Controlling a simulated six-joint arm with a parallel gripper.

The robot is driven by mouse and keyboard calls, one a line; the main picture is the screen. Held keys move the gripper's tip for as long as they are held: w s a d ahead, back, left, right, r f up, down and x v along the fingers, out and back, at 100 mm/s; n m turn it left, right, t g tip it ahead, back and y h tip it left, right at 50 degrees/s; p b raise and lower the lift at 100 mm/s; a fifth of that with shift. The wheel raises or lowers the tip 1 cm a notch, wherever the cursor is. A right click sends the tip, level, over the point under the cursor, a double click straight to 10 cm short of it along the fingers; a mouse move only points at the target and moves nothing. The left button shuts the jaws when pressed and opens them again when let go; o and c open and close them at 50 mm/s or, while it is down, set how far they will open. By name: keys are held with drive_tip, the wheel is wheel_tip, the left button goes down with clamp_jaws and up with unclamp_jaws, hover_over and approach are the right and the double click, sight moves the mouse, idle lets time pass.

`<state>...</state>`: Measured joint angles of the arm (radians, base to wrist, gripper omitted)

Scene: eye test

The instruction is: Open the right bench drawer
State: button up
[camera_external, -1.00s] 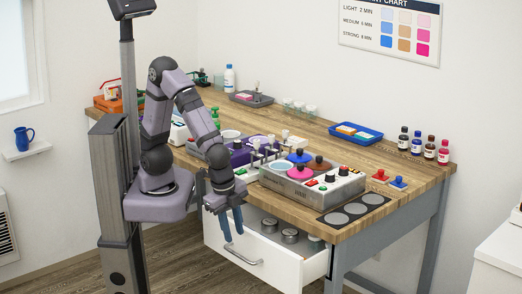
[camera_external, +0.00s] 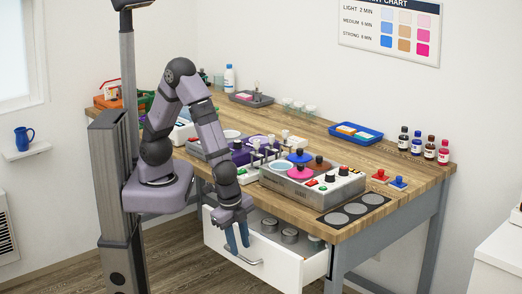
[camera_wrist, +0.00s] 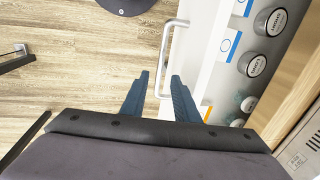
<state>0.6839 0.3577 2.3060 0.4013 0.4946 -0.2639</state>
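The bench drawer (camera_external: 285,267) stands pulled out from under the bench, with round weights or tins (camera_external: 290,236) inside. Its white front and bar handle (camera_external: 257,262) face the lower left. In the wrist view, the handle (camera_wrist: 166,50) runs down toward the gap between my blue fingertips. My gripper (camera_external: 238,249) is at the handle in the external view; its two fingers are apart in the wrist view (camera_wrist: 160,82). The handle's near end lies between or just under the fingers; contact cannot be told.
The wooden bench top (camera_external: 320,130) above the drawer holds a control box with coloured lids (camera_external: 300,175), dark burner plates (camera_external: 352,210), a blue tray (camera_external: 356,132) and several bottles (camera_external: 417,143). A grey bench leg (camera_external: 338,270) stands right of the drawer. The floor before the drawer is clear.

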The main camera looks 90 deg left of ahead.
drive_tip(key=shift+w+a+f, duration=0.1)
drive_tip(key=shift+f, duration=0.65)
drive_tip(key=shift+w+a+f, duration=0.1)
drive_tip(key=shift+f, duration=0.6)
clamp_jaws()
drive_tip(key=s+d+b, duration=0.2)
drive_tip(key=s+d, duration=0.7)
drive_tip(key=shift+s+d, duration=0.2)
drive_tip(key=shift+d, duration=0.05)
unclamp_jaws()
